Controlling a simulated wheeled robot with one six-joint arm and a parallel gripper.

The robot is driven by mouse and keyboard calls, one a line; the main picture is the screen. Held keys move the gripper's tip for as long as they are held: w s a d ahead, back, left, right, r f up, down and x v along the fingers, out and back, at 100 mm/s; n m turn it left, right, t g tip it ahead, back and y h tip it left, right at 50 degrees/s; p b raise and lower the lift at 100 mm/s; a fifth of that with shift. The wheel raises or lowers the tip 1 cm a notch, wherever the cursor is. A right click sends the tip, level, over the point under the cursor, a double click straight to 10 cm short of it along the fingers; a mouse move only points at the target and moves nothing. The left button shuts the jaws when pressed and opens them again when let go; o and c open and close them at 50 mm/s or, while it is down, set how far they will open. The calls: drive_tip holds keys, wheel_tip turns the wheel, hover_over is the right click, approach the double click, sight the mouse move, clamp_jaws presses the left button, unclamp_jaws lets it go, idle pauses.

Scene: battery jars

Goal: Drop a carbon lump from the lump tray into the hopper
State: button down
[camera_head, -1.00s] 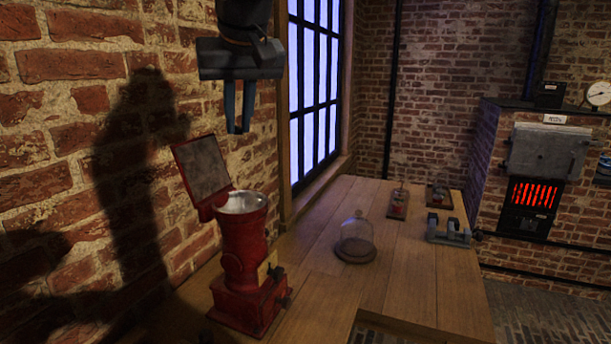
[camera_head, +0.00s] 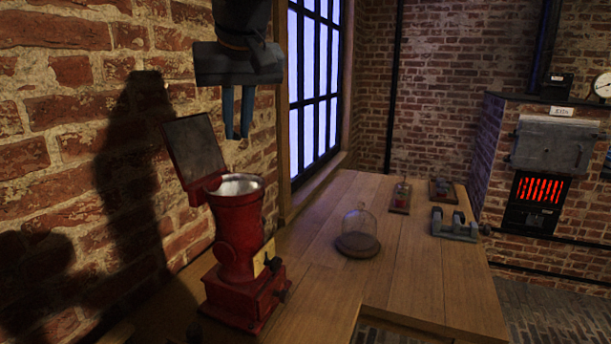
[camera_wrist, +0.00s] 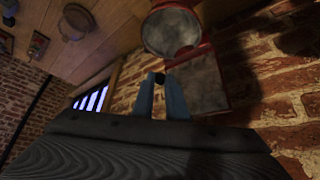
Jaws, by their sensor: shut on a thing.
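The hopper is the pale round bowl (camera_head: 236,188) on top of a red mill (camera_head: 237,240), with its square lid (camera_head: 195,150) standing open toward the wall. My gripper (camera_head: 237,135) points down above the bowl with a clear gap. In the wrist view my gripper (camera_wrist: 160,80) is shut on a small dark carbon lump (camera_wrist: 159,78) between the blue fingertips. The bowl also shows there (camera_wrist: 172,31), just beyond the fingertips, with no lump seen inside. The lump tray is not in view.
A glass dome (camera_head: 359,225) on a round base stands on the wooden bench (camera_head: 400,270). Small fixtures (camera_head: 453,225) sit farther back. A brick furnace (camera_head: 537,190) glows at right. The brick wall runs close on the left.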

drive_tip(key=c, duration=1.7)
unclamp_jaws()
drive_tip(key=shift+o, duration=0.2)
drive_tip(key=shift+r, duration=0.1)
drive_tip(key=b+v, duration=0.2)
drive_tip(key=v, duration=0.6)
drive_tip(key=w+d+f+m+g+h, duration=0.1)
drive_tip(key=d+f, duration=0.7)
drive_tip(key=f, duration=0.4)
drive_tip(key=w+d+f+m+g+h, duration=0.1)
drive_tip(key=w+d+f+g, duration=0.1)
drive_tip(key=d+f, duration=0.85)
drive_tip(key=s+d+f+m+g, duration=0.1)
drive_tip(key=s+d+f, duration=0.5)
drive_tip(key=f, duration=0.4)
drive_tip(key=s+d+f+m+g, duration=0.1)
drive_tip(key=s+d+f, duration=0.4)
drive_tip(key=f, duration=0.6)
drive_tip(key=s, duration=0.2)
drive_tip(key=shift+s+d+f+m, duration=0.2)
drive_tip(key=shift+s+d+m, duration=0.05)
drive_tip(key=shift+d+m, duration=0.1)
